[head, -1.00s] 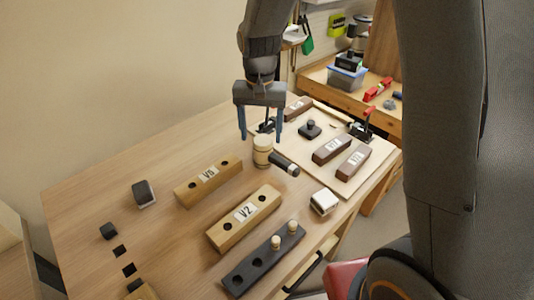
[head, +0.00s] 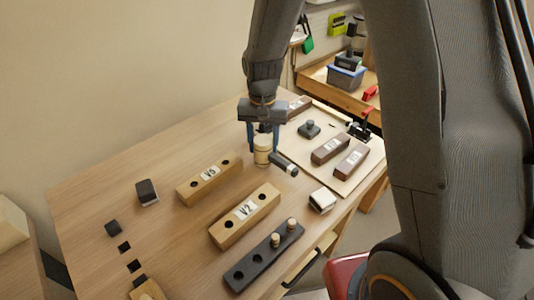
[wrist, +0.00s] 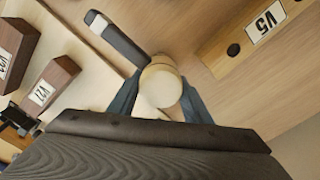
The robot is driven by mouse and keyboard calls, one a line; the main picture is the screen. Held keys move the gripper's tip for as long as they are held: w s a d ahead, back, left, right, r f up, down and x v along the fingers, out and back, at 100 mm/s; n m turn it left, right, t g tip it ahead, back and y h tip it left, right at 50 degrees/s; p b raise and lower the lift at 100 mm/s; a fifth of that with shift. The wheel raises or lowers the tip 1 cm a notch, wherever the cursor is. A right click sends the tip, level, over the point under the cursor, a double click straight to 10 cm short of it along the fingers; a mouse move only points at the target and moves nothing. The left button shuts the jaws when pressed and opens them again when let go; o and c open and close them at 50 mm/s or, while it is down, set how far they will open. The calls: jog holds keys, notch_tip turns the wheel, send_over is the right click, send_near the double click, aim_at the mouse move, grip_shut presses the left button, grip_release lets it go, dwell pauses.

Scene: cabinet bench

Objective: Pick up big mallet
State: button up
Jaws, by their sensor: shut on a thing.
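The big mallet has a pale wooden head (head: 262,150) and a dark handle (head: 284,164) that points to the lower right in the head view. It is on the wooden bench near the corner of the light board. My gripper (head: 263,146) is lowered over the mallet head, with a blue finger on each side. In the wrist view, the round mallet head (wrist: 160,85) sits between the fingers, and the dark handle (wrist: 118,38) runs to the upper left. My gripper is shut on the head. I cannot tell any gap beneath the mallet.
A wooden block marked V5 (head: 209,183) and one marked V2 (head: 245,215) lie nearby. A dark holed block (head: 263,258) with pegs is in front. A white-topped block (head: 322,200) is right. The light board (head: 345,180) holds brown blocks and a clamp.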

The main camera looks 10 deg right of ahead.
jog(key=shift+r, duration=0.15)
notch_tip(320, 180, up, 10)
jog(key=shift+f+b, duration=0.1)
jog(key=shift+b, duration=1.1)
jog(key=o, duration=0.4)
jog(key=shift+c, duration=0.2)
jog(key=c, duration=0.6)
jog(key=shift+s, duration=0.1)
